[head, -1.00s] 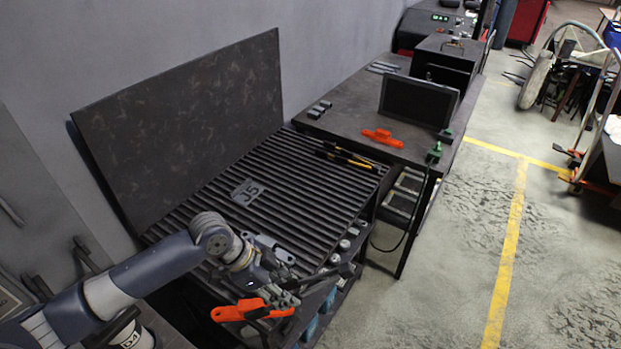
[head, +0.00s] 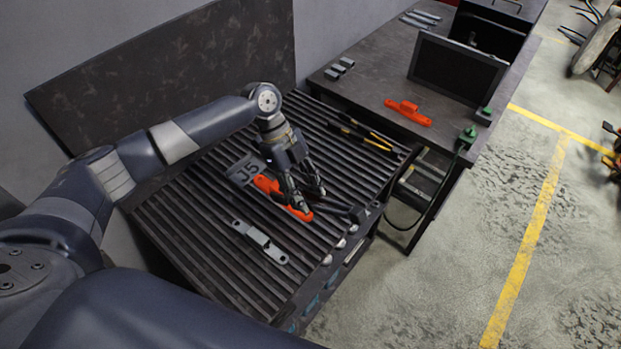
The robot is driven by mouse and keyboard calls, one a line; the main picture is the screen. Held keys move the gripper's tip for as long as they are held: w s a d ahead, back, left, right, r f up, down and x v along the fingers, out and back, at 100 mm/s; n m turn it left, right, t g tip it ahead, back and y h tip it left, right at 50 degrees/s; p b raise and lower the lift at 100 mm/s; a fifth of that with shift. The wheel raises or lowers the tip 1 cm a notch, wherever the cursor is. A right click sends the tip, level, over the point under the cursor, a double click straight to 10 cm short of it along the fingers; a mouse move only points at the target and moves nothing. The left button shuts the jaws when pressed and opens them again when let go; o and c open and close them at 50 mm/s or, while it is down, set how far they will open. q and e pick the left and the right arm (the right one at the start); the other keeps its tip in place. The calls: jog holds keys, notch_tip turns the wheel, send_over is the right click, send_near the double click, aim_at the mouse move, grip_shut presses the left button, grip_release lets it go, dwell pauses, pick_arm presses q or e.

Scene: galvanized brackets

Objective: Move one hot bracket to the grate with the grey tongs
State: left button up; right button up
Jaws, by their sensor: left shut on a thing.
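My left gripper (head: 302,197) points down over the slatted grate (head: 205,235), shut on dark grey tongs (head: 346,211) whose bar sticks out to the right. An orange bracket (head: 266,184) lies under and left of the fingers, partly hidden by them; I cannot tell whether it touches the slats or how the tongs meet it. A grey bracket (head: 260,241) lies flat on the grate nearer me. Another orange bracket (head: 408,111) lies on the dark table (head: 370,82) at the right. My right gripper is not in view.
A plate marked J5 (head: 243,169) lies on the grate, left of the gripper. Black-and-yellow tongs (head: 360,135) lie at its far right. A dark upright panel (head: 457,68) stands on the table. Round knobs (head: 339,244) line the grate's front edge. The grate's near left is clear.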

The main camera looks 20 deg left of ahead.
aim_at(307, 215)
pick_arm(q)
jog(key=shift+s+f+b, duration=0.2)
jog(key=shift+f+b, duration=0.35)
jog(key=shift+s+f+b, duration=0.2)
jog(key=shift+f+b, duration=0.3)
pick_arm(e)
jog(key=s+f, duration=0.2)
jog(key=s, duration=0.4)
pick_arm(q)
notch_tip(307, 215, down, 5)
jog(key=b, duration=0.4)
jog(key=shift+w, duration=0.15)
jog(key=shift+f+b, duration=0.3)
jog(key=shift+f, duration=0.05)
jog(key=shift+f+b, duration=0.35)
jog(key=shift+f, duration=0.1)
jog(key=o, duration=0.8)
jog(key=shift+o, duration=0.2)
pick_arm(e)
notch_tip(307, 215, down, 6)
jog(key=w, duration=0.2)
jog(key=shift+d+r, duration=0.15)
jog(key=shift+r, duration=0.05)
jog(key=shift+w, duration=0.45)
